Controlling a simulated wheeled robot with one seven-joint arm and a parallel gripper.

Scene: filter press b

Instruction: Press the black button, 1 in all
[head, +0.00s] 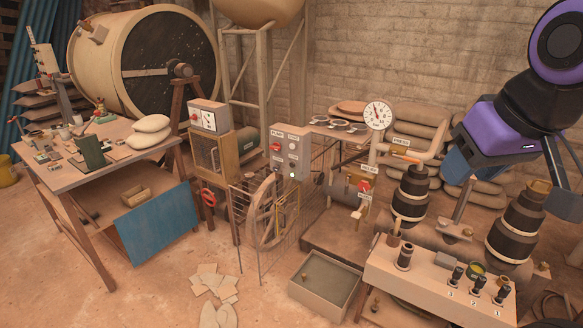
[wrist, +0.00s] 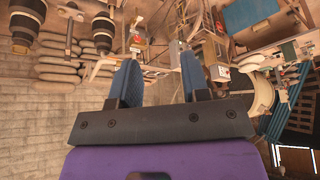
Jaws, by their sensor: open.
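A grey control box (head: 290,155) stands on a post near the middle of the head view. It carries a red control (head: 276,147), a pale green button (head: 292,175) and other small buttons with labels. I cannot clearly pick out which of these small buttons is black. My gripper (wrist: 160,82) is open and empty in the wrist view, its two blue fingers apart. In the head view my arm is at the upper right, well away from the control box. The wrist view looks upside down.
A spoked wheel (head: 265,212) and wire fence stand below the box. A console (head: 430,275) with black-topped controls is at the front right, near black ringed columns (head: 410,195). A workbench (head: 95,160) is at left. Some floor at front left is clear.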

